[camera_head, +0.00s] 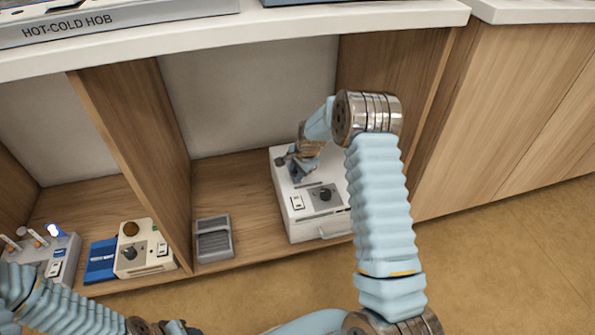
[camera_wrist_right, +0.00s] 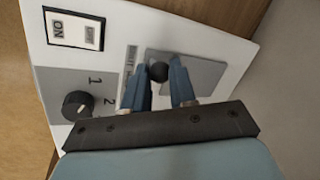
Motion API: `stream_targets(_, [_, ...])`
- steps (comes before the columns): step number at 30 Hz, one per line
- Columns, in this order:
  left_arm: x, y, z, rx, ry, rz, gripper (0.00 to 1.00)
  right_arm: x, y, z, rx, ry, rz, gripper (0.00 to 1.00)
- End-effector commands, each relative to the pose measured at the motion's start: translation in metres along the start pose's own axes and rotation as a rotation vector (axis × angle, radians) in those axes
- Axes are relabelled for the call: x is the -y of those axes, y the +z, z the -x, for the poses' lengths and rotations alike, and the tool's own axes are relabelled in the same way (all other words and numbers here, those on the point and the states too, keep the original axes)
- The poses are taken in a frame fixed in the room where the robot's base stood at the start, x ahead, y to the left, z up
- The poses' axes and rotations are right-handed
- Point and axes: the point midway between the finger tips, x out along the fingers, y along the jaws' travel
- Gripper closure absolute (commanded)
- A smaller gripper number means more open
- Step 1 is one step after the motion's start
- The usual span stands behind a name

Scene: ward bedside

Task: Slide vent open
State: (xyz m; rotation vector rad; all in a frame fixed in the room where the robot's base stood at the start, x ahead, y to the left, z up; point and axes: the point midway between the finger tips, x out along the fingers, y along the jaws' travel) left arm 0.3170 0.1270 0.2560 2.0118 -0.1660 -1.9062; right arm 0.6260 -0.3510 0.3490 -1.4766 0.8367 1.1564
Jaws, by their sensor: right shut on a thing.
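The white device (camera_head: 308,222) stands on the lower shelf. Its vent slider has a round dark knob (camera_wrist_right: 158,72) at the left end of a grey plate (camera_wrist_right: 205,72) in the right wrist view. A partly covered label beside it appears to end in "NT". My right gripper (camera_head: 293,164) reaches down over the device's top. In the right wrist view its two fingers (camera_wrist_right: 162,82) are shut on the knob, one on each side. My left arm shows at the lower left of the head view, but its gripper is out of sight.
The device also carries a rotary dial (camera_wrist_right: 78,105) and an ON switch (camera_wrist_right: 73,29). A small grey box (camera_head: 214,240) is to its left, past which stands a wooden divider (camera_head: 140,130). A beige device (camera_head: 150,240) and a blue item (camera_head: 101,260) sit beyond. The white counter (camera_head: 270,25) overhangs the shelf.

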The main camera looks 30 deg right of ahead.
Motion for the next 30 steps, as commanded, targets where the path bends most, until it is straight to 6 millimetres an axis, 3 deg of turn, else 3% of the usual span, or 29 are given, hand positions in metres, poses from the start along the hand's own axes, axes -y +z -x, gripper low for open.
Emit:
stream_targets(4, [0.002,0.000,-0.003,-0.001,-0.001,0.001,0.57,-0.004,-0.008,0.000,0.000,0.001,-0.003,1.00])
stream_targets(13, [0.008,-0.001,-0.015,-0.004,-0.004,0.004,0.57,-0.029,-0.060,0.008,-0.001,-0.001,-0.004,1.00])
stream_targets(24, [0.008,-0.002,-0.014,-0.004,-0.004,0.005,0.57,-0.033,-0.069,0.011,-0.004,0.000,-0.001,1.00])
stream_targets(25, [0.008,-0.002,-0.014,-0.004,-0.004,0.005,0.57,-0.033,-0.069,0.011,-0.005,0.000,-0.001,0.71])
stream_targets(30, [0.008,-0.002,-0.014,-0.004,-0.004,0.005,0.57,-0.033,-0.068,0.011,-0.003,0.000,-0.001,0.49])
